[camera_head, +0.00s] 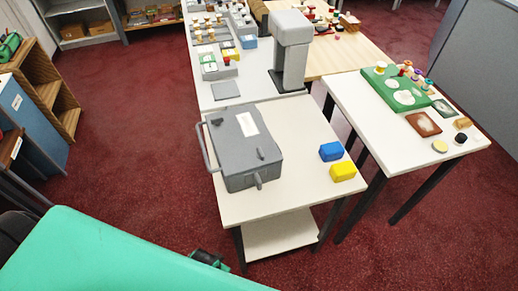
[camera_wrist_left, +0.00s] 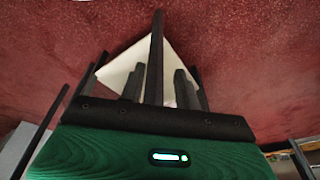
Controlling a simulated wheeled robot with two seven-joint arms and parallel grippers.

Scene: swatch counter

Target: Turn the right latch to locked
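A grey case (camera_head: 243,150) lies on the white table (camera_head: 285,197), with a bar handle on its left side and a white label on top. One small lever (camera_head: 257,181) stands on its front face and hangs roughly downward. A dark piece (camera_head: 261,153) sits on the lid near the front, and another dark piece (camera_head: 217,121) near the back left. I cannot tell either latch's setting. My left gripper (camera_wrist_left: 156,78) appears open and empty in the left wrist view, low near the table's underside and away from the case. My right gripper is not in view.
A blue block (camera_head: 331,151) and a yellow block (camera_head: 343,171) lie right of the case. A grey column-shaped device (camera_head: 290,50) stands behind it. A second white table (camera_head: 440,170) with a green board is at right. The table's front strip is clear.

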